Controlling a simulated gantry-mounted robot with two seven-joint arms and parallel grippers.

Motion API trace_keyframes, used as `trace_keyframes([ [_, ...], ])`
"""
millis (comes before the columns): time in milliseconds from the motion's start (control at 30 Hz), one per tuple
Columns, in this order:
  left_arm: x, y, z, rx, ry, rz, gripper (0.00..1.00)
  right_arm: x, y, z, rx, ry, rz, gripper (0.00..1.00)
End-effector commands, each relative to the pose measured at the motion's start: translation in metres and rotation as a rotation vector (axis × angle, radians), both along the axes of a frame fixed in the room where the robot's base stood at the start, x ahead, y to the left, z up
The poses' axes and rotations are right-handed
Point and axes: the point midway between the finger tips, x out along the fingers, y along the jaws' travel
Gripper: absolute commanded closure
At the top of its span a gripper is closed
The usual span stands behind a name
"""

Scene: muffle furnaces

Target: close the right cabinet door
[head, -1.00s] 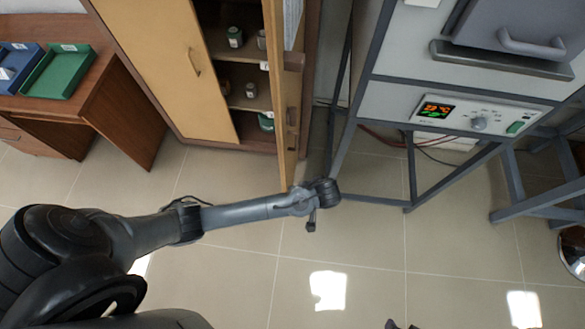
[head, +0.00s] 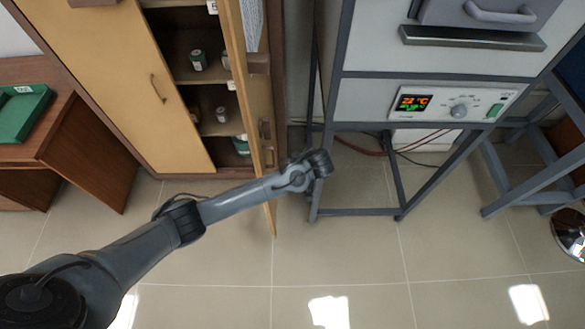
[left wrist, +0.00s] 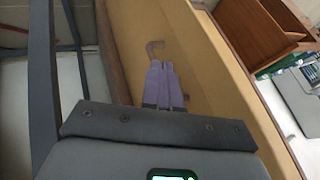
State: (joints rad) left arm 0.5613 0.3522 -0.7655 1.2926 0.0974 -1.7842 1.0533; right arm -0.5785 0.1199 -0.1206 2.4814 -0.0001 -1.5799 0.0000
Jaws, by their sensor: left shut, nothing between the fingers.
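The right cabinet door (head: 262,172) stands open, seen nearly edge-on in the head view, with its handle side towards the furnace. My left arm reaches across in front of the door, and my left gripper (head: 316,168) is on its right, outer side. In the left wrist view the gripper's fingers (left wrist: 160,68) are shut and empty, in front of the yellow face of the door (left wrist: 200,72). Whether the fingers touch the door cannot be told. My right gripper is not in view.
The left cabinet door (head: 110,70) is closed. Small jars (head: 198,60) stand on the open shelves. A furnace on a grey metal frame (head: 330,180) stands close to the right of my left gripper. A desk with a green tray (head: 22,115) is at the left. The floor in front is clear.

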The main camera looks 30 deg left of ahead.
Motion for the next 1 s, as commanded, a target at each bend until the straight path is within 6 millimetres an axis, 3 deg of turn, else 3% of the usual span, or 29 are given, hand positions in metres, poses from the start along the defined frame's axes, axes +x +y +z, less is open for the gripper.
trace_keyframes([
  [167,0.002,0.019,-0.027,-0.001,0.001,0.002,1.00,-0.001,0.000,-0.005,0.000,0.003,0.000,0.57],
  [400,-0.014,0.044,-0.023,0.001,0.000,0.000,1.00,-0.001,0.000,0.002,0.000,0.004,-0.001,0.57],
  [1000,-0.019,0.052,-0.022,0.000,-0.001,-0.003,1.00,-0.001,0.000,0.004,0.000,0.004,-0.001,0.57],
])
